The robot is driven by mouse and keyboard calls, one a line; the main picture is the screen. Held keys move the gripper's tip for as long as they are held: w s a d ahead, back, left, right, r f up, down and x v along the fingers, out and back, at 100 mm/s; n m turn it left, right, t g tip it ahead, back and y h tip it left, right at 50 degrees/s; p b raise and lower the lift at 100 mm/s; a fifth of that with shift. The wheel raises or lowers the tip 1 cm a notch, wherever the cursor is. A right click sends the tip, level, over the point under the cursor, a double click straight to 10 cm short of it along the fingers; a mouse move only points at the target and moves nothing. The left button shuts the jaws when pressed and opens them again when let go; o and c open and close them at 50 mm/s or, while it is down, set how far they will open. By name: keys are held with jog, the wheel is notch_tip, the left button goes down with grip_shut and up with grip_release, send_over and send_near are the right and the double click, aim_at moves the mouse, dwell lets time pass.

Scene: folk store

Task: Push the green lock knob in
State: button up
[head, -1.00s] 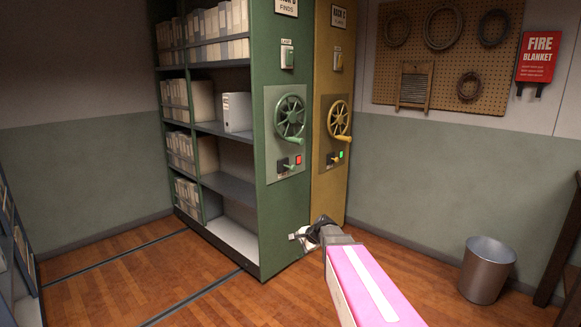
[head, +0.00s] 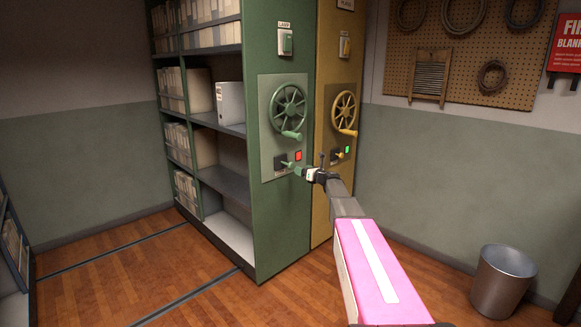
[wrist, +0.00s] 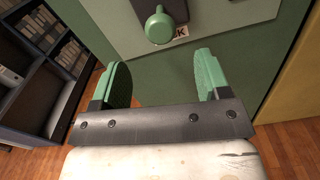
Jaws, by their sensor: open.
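The green lock knob (wrist: 159,27) sticks out from a dark plate on the green cabinet's panel. In the wrist view it is ahead of my gripper (wrist: 164,75), roughly centred between the two green fingertips and a little beyond them. My gripper is open and empty. In the head view the knob (head: 287,165) is below the green handwheel (head: 289,108) and left of a red light (head: 298,155). My gripper (head: 307,173) is just right of the knob and close to it. I cannot tell whether they touch.
A yellow cabinet (head: 325,205) with its own wheel, knob and green light stands to the right. Open shelves (head: 225,185) with files are on the left. A metal bin (head: 502,280) stands on the floor at right. The floor in front of the cabinets is clear.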

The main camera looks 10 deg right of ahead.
aim_at(292, 166)
jog(key=x, duration=0.9)
jog(key=shift+w, duration=0.1)
jog(key=c, duration=1.3)
jog(key=x, duration=0.3)
jog(key=shift+w+a, duration=0.15)
jog(key=shift+w, duration=0.1)
jog(key=o, duration=1.3)
jog(key=shift+s, duration=0.1)
jog(key=v, duration=1)
jog(key=shift+s, duration=0.25)
